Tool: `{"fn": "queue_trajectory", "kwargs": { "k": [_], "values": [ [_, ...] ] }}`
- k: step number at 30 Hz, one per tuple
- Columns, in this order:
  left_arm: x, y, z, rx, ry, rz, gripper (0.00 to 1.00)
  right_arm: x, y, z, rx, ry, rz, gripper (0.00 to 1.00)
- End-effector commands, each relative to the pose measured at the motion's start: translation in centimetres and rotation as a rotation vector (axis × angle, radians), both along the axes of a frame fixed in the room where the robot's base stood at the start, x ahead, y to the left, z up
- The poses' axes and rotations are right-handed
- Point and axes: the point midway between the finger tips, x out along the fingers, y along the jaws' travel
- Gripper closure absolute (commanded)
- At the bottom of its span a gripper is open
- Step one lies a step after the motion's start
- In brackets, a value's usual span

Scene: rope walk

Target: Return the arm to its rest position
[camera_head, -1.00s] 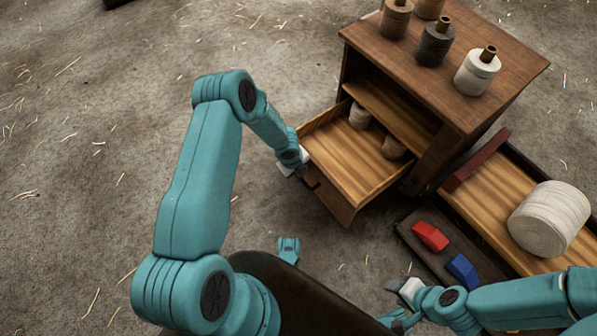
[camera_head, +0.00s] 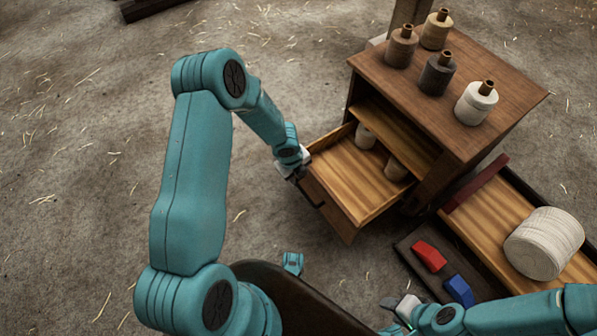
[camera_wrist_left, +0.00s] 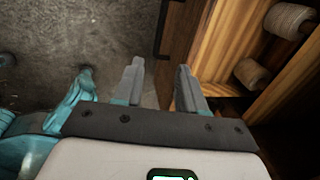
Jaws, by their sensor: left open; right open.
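My left gripper (camera_head: 292,172) is open beside the front of a pulled-out wooden drawer (camera_head: 350,190). In the left wrist view its two fingers (camera_wrist_left: 159,72) stand apart with nothing held. The dark drawer handle (camera_wrist_left: 161,35) shows beyond and between the fingertips; I cannot tell the exact gap. The right finger overlaps the drawer front in that view. My right gripper (camera_head: 398,308) is at the bottom of the head view, open, left of the dark tray; its tips are small there.
Two spools (camera_head: 366,137) lie in the drawer. A dark tray (camera_head: 420,265) holds a red block (camera_head: 429,256) and a blue block (camera_head: 459,290). A big white rope coil (camera_head: 543,243) lies right.

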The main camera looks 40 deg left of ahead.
Motion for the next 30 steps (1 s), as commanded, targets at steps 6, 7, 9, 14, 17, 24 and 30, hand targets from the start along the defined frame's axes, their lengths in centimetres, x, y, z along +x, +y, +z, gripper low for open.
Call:
{"fn": "queue_trajectory", "kwargs": {
  "k": [6,7,9,14,17,24,30],
  "values": [
    [0.0,0.0,0.0,0.000,0.000,0.000,0.60,0.0,0.0,0.0,0.000,0.000,-0.001,0.57],
    [0.0,0.0,0.0,0.000,0.000,0.000,0.60,0.0,0.0,0.0,0.000,0.000,-0.001,0.57],
    [-0.1,-0.3,-0.1,-0.010,0.003,0.012,0.60,0.0,0.0,0.0,0.000,0.000,-0.001,0.57],
    [-3.1,-5.7,-0.4,-0.183,0.086,0.290,0.60,0.0,0.0,0.0,0.000,0.000,-0.001,0.57],
    [-6.7,-11.2,-0.1,-0.348,0.216,0.681,0.60,0.0,0.0,0.0,0.000,0.000,-0.001,0.57],
    [-13.6,-17.4,1.0,-0.460,0.451,1.523,0.60,0.0,0.0,0.0,0.000,0.000,-0.001,0.57],
    [-17.9,-17.9,3.1,-0.399,0.496,2.038,0.60,0.0,0.0,1.6,0.000,0.001,-0.001,0.57]
  ]
}}
